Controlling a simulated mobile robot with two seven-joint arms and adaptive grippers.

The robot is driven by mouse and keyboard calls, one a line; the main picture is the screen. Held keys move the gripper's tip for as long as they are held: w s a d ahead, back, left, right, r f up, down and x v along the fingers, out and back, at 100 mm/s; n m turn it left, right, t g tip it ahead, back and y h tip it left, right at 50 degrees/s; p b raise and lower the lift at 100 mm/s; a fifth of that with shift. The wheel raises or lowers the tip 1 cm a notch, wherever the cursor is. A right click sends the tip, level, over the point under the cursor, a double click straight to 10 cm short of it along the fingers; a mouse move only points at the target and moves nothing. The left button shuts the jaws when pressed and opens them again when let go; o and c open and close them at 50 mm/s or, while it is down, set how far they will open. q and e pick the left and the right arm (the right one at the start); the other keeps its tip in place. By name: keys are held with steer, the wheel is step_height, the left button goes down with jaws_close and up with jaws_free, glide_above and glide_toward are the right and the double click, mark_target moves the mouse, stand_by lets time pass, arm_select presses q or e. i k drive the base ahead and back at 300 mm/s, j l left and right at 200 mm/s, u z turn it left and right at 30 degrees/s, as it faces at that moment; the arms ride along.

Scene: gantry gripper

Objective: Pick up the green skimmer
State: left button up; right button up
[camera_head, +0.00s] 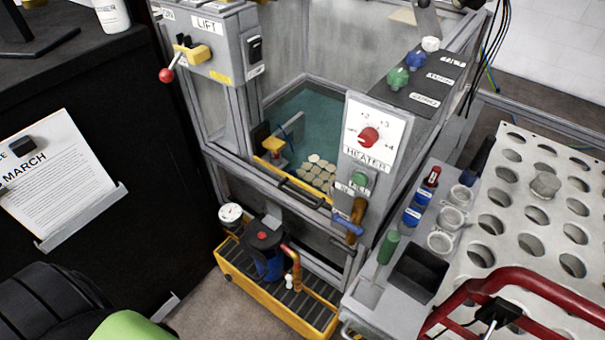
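I cannot make out a skimmer's shape for certain. Neither of my grippers shows in this view.
A framed tank (318,115) with teal liquid and several pale discs stands in the middle. A yellow tray (262,299) holds a dark blue container below it. A perforated white rack (520,185) and red tubular rail (535,282) fill the right. Grey floor shows at the lower left.

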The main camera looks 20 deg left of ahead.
mark_target(366, 292)
steer(key=u, duration=0.8)
steer(key=l+z, duration=0.15)
steer(key=l, duration=0.55)
steer(key=i, duration=0.05)
